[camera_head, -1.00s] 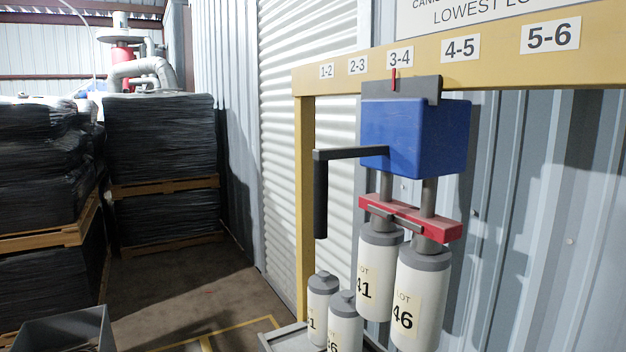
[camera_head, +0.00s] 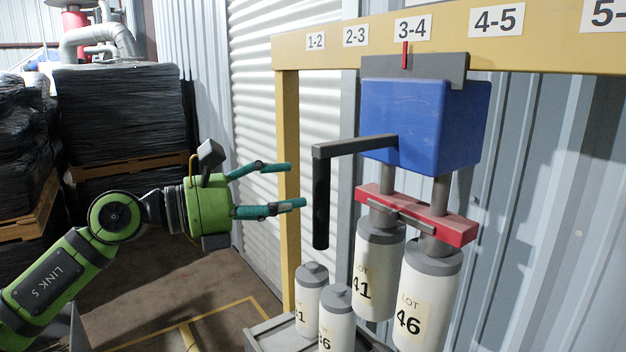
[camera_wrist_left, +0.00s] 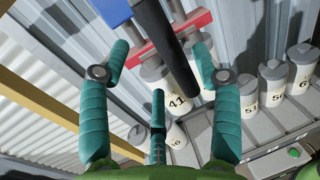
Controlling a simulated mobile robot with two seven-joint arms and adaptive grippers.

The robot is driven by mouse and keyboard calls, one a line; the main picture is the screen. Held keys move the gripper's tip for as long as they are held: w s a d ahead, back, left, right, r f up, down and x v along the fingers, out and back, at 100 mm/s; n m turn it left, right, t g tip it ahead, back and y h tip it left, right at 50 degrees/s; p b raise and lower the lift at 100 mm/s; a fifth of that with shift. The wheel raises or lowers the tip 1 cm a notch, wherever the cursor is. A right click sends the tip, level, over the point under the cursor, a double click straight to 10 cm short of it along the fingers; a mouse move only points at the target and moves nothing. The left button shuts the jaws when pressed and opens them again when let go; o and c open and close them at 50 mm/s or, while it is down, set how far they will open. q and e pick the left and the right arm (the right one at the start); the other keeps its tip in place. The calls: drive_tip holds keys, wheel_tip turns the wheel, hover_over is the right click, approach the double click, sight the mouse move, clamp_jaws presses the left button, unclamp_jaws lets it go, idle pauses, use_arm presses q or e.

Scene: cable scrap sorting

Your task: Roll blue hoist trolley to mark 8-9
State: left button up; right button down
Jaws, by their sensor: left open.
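The blue hoist trolley (camera_head: 425,125) hangs on the yellow beam (camera_head: 550,38). Its red pointer (camera_head: 405,55) stands at the 3-4 label (camera_head: 412,29). A black crank-shaped handle (camera_head: 321,200) hangs down from an arm on the trolley's left side. Mark 8-9 is not in view. My left gripper (camera_head: 297,185) is open and empty, its teal fingers pointing right at the handle, with the tips just left of it. In the left wrist view, the handle (camera_wrist_left: 165,45) runs between the spread fingers (camera_wrist_left: 158,68); contact cannot be told. My right gripper is not in view.
A red clamp bar (camera_head: 415,213) under the trolley carries white canisters marked 41 (camera_head: 376,275) and 46 (camera_head: 425,300). More canisters (camera_head: 310,300) stand on a grey rack below. A yellow post (camera_head: 287,230) is behind my fingers. Black-wrapped pallets (camera_head: 120,115) stand at left.

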sight(314, 187)
use_arm(q)
drive_tip(key=p+x, duration=0.2)
drive_tip(key=x, duration=0.3)
drive_tip(key=shift+d+r+p, duration=0.2)
drive_tip(key=shift+d+p, duration=0.05)
drive_tip(key=shift+p, duration=0.05)
drive_tip(key=shift+w+d+f, duration=0.15)
drive_tip(key=shift+w+d, duration=0.1)
drive_tip(key=shift+d, duration=0.2)
clamp_jaws()
